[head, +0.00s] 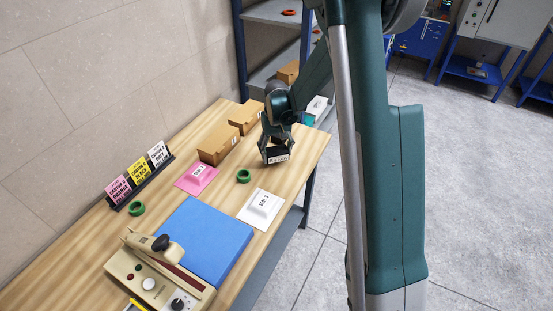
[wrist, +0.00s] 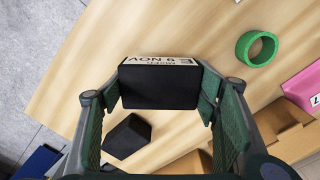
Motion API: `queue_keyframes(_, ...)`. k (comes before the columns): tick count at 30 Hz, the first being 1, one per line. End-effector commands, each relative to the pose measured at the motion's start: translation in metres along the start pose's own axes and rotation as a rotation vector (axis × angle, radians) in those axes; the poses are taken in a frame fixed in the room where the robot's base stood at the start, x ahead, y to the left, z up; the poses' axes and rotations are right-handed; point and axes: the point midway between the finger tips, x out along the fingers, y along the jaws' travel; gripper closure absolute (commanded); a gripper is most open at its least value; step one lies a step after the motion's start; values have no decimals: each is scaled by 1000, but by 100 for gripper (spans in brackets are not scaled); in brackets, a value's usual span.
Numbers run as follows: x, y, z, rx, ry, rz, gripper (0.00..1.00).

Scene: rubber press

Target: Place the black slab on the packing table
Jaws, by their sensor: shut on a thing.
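A black slab (wrist: 160,88) with a white printed label on its edge sits between the two green fingers of my gripper (wrist: 160,95) in the wrist view. The gripper is shut on it. In the head view, my gripper (head: 277,150) is over the far right part of the wooden packing table (head: 300,165), with the dark slab at its fingers. Whether the slab touches the tabletop cannot be told. A second dark block-like shape (wrist: 128,137) lies just below the slab in the wrist view; it may be another block or a shadow.
Cardboard boxes (head: 219,144) stand left of my gripper. A green ring (head: 243,176), a pink packet (head: 197,178), a white packet (head: 262,208), a blue mat (head: 205,240) and a beige sealer (head: 155,275) lie nearer. Blue shelving (head: 270,75) stands behind.

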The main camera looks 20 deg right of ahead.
Motion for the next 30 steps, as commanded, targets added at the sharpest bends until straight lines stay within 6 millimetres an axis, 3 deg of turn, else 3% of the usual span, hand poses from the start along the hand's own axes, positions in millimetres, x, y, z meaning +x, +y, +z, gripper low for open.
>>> queue_keyframes(8,3,0,0,0,0,0,57)
queue_keyframes(21,36,0,0,0,0,0,57)
queue_keyframes(30,37,0,0,0,0,0,57)
